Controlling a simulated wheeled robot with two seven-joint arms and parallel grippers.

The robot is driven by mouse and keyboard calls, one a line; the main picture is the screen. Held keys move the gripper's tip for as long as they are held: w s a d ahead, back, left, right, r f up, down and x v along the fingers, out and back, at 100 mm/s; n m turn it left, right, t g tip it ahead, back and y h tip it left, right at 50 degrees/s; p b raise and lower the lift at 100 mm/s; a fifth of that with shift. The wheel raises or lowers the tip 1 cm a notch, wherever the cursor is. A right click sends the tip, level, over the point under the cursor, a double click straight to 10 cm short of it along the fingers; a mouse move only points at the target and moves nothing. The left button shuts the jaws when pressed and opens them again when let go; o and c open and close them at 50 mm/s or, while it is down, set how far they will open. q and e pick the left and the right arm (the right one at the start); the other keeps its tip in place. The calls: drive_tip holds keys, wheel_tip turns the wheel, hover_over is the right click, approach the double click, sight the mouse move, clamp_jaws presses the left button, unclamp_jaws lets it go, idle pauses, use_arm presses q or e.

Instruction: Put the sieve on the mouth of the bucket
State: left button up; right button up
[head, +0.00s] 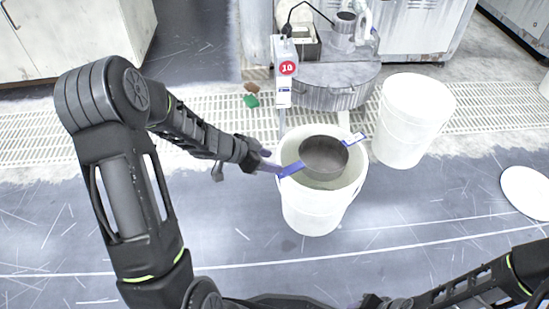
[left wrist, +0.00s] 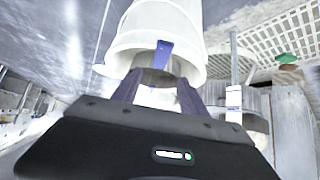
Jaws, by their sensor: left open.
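The white bucket (head: 313,211) stands upright on the floor at the middle of the head view. The sieve (head: 323,158), a dark round pan with two blue handles, is at its mouth, with the handles reaching across the rim on opposite sides. My left gripper (head: 268,161) is open at the near left handle (head: 291,169). In the left wrist view, the blue handle (left wrist: 163,54) lies between the open fingers (left wrist: 158,92), with no clear contact. The bucket (left wrist: 150,28) is behind it. My right gripper (head: 372,301) is at the bottom edge, its jaws unclear.
A second white bucket (head: 411,125) stands at the right and a white disc (head: 526,191) lies on the floor farther right. A grey drum machine (head: 325,92) with a post and red sign (head: 288,69) is behind the bucket. The floor in front is clear.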

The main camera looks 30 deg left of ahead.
idle(0.7)
use_arm(q)
drive_tip(key=s+d+f+n+g, duration=0.1)
drive_tip(key=s+d+f+n, duration=0.35)
drive_tip(key=d+f, duration=0.65)
drive_tip(key=s+d+f+n+g, duration=0.2)
drive_tip(key=s+d+f, duration=0.2)
drive_tip(key=s, duration=0.5)
drive_tip(key=s+d+f+n+g+y, duration=0.1)
drive_tip(key=s+d+f+n+g, duration=0.1)
drive_tip(key=s+d, duration=0.3)
drive_tip(key=s+f+g, duration=0.1)
drive_tip(key=s, duration=0.3)
drive_tip(key=shift+s+d+f, duration=0.35)
drive_tip(key=shift+f, duration=0.05)
drive_tip(key=shift+c, duration=0.4)
